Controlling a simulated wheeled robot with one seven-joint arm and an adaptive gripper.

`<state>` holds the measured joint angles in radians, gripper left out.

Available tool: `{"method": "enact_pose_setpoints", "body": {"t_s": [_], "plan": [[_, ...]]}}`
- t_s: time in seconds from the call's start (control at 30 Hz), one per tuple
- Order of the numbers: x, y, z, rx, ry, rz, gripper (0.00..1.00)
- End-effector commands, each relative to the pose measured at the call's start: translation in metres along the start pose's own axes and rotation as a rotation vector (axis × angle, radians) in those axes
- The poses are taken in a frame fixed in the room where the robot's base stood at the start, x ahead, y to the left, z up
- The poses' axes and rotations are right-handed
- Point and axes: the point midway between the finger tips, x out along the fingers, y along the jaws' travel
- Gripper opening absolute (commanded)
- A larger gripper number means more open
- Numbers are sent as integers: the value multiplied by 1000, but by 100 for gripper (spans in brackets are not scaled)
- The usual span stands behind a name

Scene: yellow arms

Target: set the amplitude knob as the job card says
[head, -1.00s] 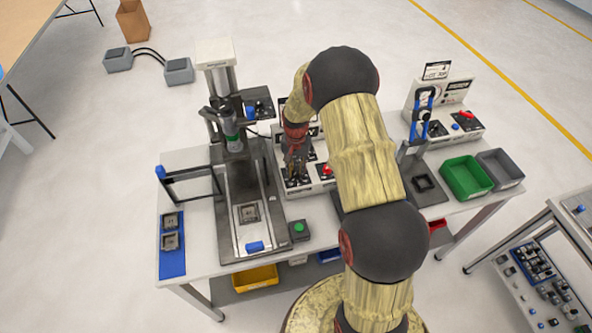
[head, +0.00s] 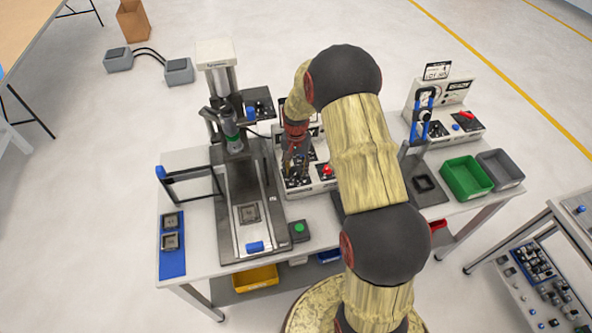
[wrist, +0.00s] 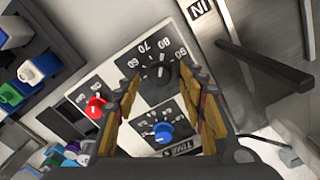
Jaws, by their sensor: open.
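My gripper (wrist: 162,90) is open, with its two wood-coloured fingers pointing down at a control panel. A black knob (wrist: 156,73) with a scale of about 60 to 90 shows between and just beyond the fingertips in the wrist view. I cannot tell if they touch it, and its name label is not readable. A blue knob (wrist: 163,132) beside a "TIME S" label and a red knob (wrist: 95,104) are on the same panel. In the head view my gripper (head: 295,165) is over this panel, left of my arm. A small printed card (head: 437,70) stands on the right-hand unit; its text is unclear.
A press with a grey bed (head: 240,205) stands just left of the panel. A green button box (head: 299,230) is in front. A green bin (head: 466,177) and a grey bin (head: 500,168) are at the right. A dark bar (wrist: 262,65) passes right of my gripper in the wrist view.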

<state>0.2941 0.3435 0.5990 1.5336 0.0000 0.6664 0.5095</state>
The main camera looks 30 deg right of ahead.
Motion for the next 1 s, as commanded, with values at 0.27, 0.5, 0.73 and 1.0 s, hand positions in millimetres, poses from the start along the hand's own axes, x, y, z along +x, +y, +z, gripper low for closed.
{"method": "enact_pose_setpoints", "body": {"t_s": [0.27, 0.5, 0.73, 1.0], "plan": [[-56, -1, -1, 0, 5, -2, 41], [-95, 0, 0, 0, 2, -1, 41], [-108, 0, 0, 0, 0, 0, 41], [-108, 0, 0, 0, 1, 0, 41]]}}
